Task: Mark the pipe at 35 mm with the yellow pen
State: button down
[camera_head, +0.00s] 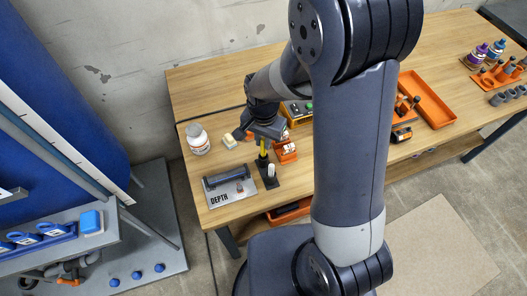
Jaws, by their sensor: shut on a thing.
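My gripper (264,138) points down over the left part of the wooden table and is shut on the yellow pen (263,148). The pen is upright, with its lower end at or just above a small black holder (270,183); I cannot tell whether they touch. A short white piece (271,170) stands at this holder, just right of the pen. A dark grey cylinder (224,177), which looks like the pipe, lies across a grey plate marked DEPTH (236,195), left of and nearer than the gripper. No mark on it can be made out.
A white jar (198,139) and a small pale yellow block (229,141) stand left of the gripper. Orange racks (286,152) stand close on its right. My arm hides the table's middle. An orange tray (430,100) lies farther right. A grey shelf unit (60,250) stands at left.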

jog(key=shift+r+p, duration=0.95)
jog(key=shift+r, duration=0.5)
jog(key=shift+r+p, duration=0.75)
jog(key=shift+r, duration=0.3)
jog(key=shift+a, duration=0.1)
